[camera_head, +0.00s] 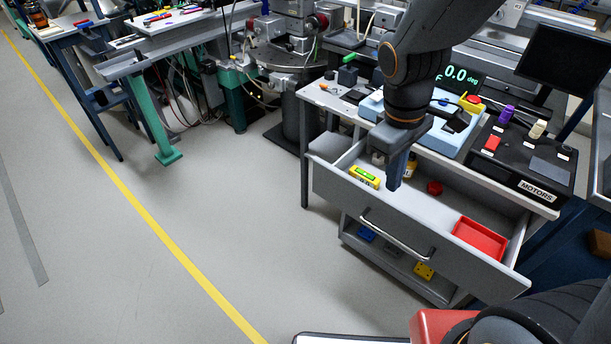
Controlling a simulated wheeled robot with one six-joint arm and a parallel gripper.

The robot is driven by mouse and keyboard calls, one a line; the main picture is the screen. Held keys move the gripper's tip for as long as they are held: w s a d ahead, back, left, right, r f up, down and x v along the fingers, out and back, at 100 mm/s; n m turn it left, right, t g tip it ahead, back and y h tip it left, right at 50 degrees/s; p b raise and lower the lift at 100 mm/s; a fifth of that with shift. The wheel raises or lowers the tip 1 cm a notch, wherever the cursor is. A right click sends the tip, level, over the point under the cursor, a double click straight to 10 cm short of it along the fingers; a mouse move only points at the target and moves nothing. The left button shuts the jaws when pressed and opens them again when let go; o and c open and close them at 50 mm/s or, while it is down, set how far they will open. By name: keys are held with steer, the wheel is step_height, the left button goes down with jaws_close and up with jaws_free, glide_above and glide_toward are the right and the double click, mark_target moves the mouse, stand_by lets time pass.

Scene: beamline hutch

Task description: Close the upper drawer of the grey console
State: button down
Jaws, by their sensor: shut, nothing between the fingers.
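The grey console (305,150) stands at the right with its upper drawer (345,207) pulled well out. The drawer front has a long bar handle (395,236). Inside the drawer lie a yellow level (364,176), a red tray (479,239), a dark red round object (434,187) and a small yellow-labelled bottle (410,168). My gripper (394,186) points down over the drawer, just behind its front panel, shut and empty. I cannot tell whether it touches the panel. The arm hides part of the drawer's inside.
A blue-white device (372,106), a black MOTORS panel (530,165) and a dark monitor (563,60) stand on the console top. A lower shelf (400,268) holds small blue and yellow items. The floor (215,215) left of the console is clear.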

steer(key=w+a+f+n+t+h+b, duration=0.1)
steer(key=w+a+f+n+t, duration=0.15)
steer(key=a+n, duration=0.8)
steer(key=w+a+f+n+t, duration=0.15)
steer(key=w+a+n, duration=0.25)
steer(key=a+n, duration=0.6)
steer(key=shift+m+g, duration=0.4)
steer(key=shift+m, duration=0.05)
steer(key=shift+w+d+f, duration=0.65)
steer(key=shift+w+f, duration=0.4)
steer(key=shift+f, duration=0.6)
steer(key=shift+w+d+f, duration=0.7)
steer(key=shift+w+f, duration=0.4)
steer(key=shift+f, duration=0.5)
steer(key=shift+w+d+f, duration=0.65)
steer(key=shift+w+f, duration=0.4)
steer(key=shift+f, duration=0.6)
steer(key=shift+w, duration=0.1)
